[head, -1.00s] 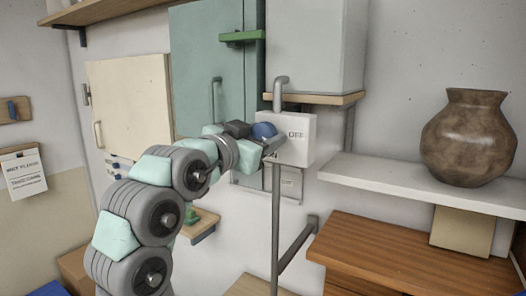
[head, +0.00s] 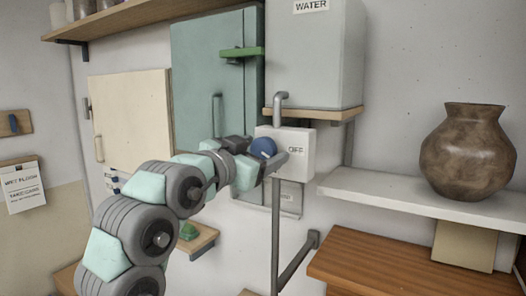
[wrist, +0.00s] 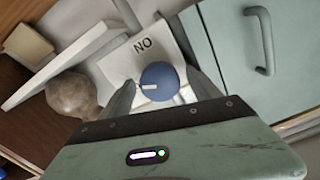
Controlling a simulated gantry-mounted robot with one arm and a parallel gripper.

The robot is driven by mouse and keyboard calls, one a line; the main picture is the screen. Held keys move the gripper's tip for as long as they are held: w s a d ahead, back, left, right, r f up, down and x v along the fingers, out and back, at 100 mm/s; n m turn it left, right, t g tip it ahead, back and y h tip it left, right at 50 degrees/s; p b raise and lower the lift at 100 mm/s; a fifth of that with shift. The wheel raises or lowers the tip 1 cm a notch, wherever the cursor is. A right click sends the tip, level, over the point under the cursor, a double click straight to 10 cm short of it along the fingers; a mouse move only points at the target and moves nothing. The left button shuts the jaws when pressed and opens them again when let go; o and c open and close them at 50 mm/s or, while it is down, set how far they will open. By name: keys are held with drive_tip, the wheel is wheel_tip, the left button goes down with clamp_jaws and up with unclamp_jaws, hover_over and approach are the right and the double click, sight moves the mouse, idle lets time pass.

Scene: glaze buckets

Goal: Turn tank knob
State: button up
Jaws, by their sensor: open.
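The blue round knob (head: 263,147) is on the front of a white box marked OFF, below the grey WATER tank (head: 315,55). My gripper (head: 268,165) is at the box front, jaws open. In the wrist view its two grey fingers (wrist: 162,88) stand on either side of the knob, with gaps visible. Whether either finger touches it I cannot tell. Part of the knob is hidden by my gripper in the head view.
A grey pipe (head: 276,235) runs down below the box. A teal cabinet (head: 195,75) stands left of the tank. A white shelf (head: 390,195) with a brown vase (head: 466,155) is to the right, above a wooden cabinet (head: 400,262).

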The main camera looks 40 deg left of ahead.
drive_tip(key=s+d+b, duration=0.1)
drive_tip(key=s+d, duration=0.1)
drive_tip(key=s, duration=0.8)
drive_tip(key=shift+w, duration=0.1)
idle(0.6)
drive_tip(key=w+p, duration=0.2)
drive_tip(key=w, duration=0.1)
drive_tip(key=w+a+p, duration=0.1)
drive_tip(key=w+p, duration=0.2)
drive_tip(key=w, duration=0.1)
drive_tip(key=w+a+p, duration=0.1)
drive_tip(key=w+p, duration=0.2)
drive_tip(key=shift+w+a+f, duration=0.1)
drive_tip(key=shift+w+f, duration=0.1)
drive_tip(key=shift+f, duration=0.05)
drive_tip(key=shift+c, duration=0.2)
